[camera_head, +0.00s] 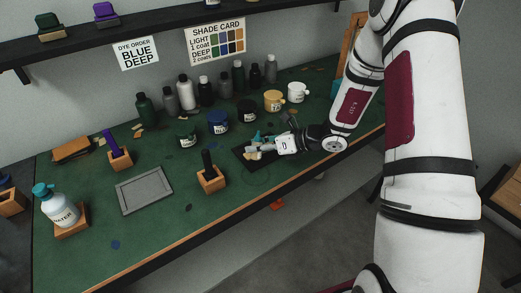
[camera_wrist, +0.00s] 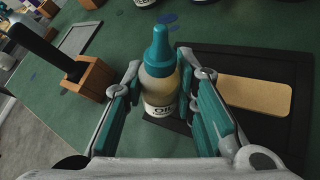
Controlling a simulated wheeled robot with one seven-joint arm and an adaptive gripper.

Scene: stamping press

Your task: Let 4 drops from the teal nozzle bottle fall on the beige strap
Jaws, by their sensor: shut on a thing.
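The teal nozzle bottle (camera_wrist: 159,80) is upright between my gripper's fingers in the wrist view, with a teal cap and nozzle, a yellowish body and a label reading OIL. My gripper (camera_wrist: 160,92) is shut on its body. Its base is at the left part of the black mat; I cannot tell whether it touches. The beige strap (camera_wrist: 255,95) lies flat on the black mat (camera_wrist: 222,58), to the right of the bottle and partly behind my right finger. In the head view, my gripper (camera_head: 258,145) is over the mat, and the bottle is mostly hidden.
A wooden block with a black-handled tool (camera_head: 210,180) stands left of the mat. A grey tray (camera_head: 144,192) and a water bottle (camera_head: 60,209) are farther left. Jars, such as a blue-labelled one (camera_head: 218,123), and several dark bottles line the back.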

